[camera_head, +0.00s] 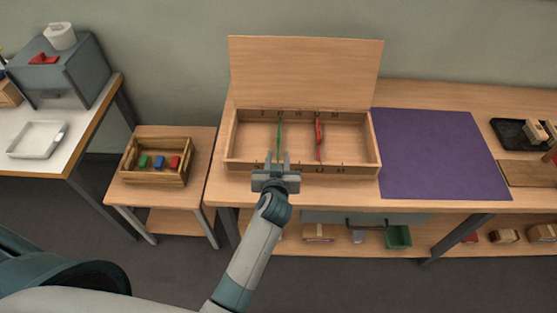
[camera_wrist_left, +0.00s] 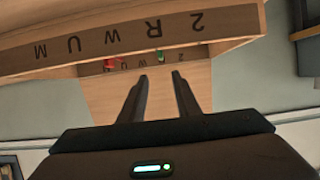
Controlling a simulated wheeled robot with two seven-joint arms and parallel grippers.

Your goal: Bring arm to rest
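My left gripper (camera_head: 276,165) is at the front wall of a wooden box, with its fingers pointing toward the box. In the left wrist view the two fingers (camera_wrist_left: 160,85) stand apart with nothing between them. The open wooden box (camera_head: 366,165) has letters along its walls and a raised lid or back panel (camera_head: 305,70). A green divider (camera_head: 279,138) and a red divider (camera_head: 319,137) stand inside it; their ends also show in the left wrist view as green (camera_wrist_left: 157,58) and red (camera_wrist_left: 110,64). My right gripper is not in view.
A purple mat (camera_head: 440,150) lies right of the box. A black tray (camera_head: 515,132) is at the far right. A small crate (camera_head: 160,178) with coloured blocks stands on a lower table at left. A grey machine (camera_head: 65,70) and white tray (camera_head: 37,139) are farther left.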

